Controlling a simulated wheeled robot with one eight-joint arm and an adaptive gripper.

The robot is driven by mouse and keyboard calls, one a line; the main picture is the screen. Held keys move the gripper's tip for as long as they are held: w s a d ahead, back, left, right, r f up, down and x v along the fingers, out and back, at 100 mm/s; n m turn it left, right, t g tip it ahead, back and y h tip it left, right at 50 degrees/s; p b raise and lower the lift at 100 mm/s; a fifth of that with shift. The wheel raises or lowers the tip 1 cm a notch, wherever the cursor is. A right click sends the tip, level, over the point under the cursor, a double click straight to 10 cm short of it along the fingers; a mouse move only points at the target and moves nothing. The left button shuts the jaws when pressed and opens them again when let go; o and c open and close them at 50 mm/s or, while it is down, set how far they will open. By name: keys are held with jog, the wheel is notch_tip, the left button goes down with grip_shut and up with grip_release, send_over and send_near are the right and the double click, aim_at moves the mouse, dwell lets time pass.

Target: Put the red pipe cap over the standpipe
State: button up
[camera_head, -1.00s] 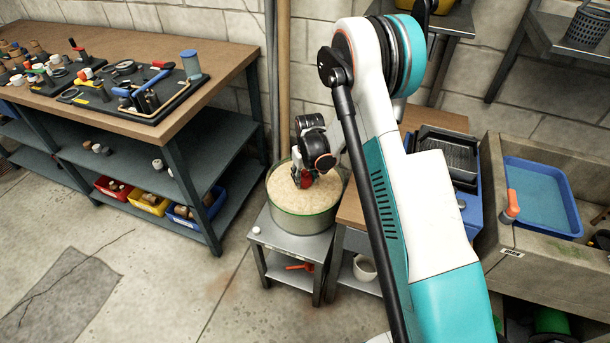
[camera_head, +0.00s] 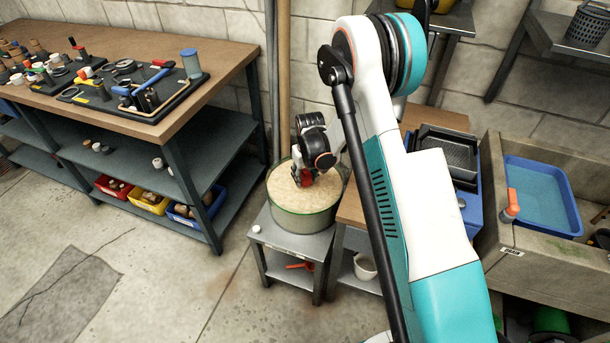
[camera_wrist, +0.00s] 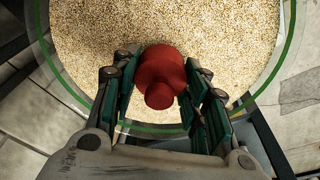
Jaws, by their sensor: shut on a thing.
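The red pipe cap (camera_wrist: 160,72) is between the fingers of my gripper (camera_wrist: 163,82) in the wrist view, with a narrower round knob facing the camera. My gripper is shut on it. In the head view, my gripper (camera_head: 304,178) and the cap's red are at the green-rimmed tub of pale grain (camera_head: 322,222), inside its rim outline. I cannot tell whether the cap touches the grain. I cannot surely identify the standpipe; an upright grey cylinder with a blue top (camera_head: 190,66) stands on the workbench at left.
The tub stands on a small grey metal table (camera_head: 283,243). The wooden workbench (camera_head: 165,128) at left carries a black board with tools and several small parts. At right is a stone sink (camera_head: 541,250) with a blue tray (camera_head: 545,190). Open floor lies at front left.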

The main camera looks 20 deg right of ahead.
aim_at(307, 179)
jog(key=shift+f, duration=0.55)
jog(key=o, duration=0.7)
jog(key=shift+s+d+r+p, duration=0.1)
jog(key=shift+s+r+p, duration=0.2)
jog(key=shift+r+p, duration=1.05)
jog(key=shift+s+a+r+p, duration=0.1)
jog(key=shift+s+r+p, duration=0.25)
jog(key=shift+r, duration=1.95)
jog(key=shift+s+d+r+p, duration=0.15)
jog(key=shift+r+p, duration=0.75)
jog(key=shift+r, duration=0.9)
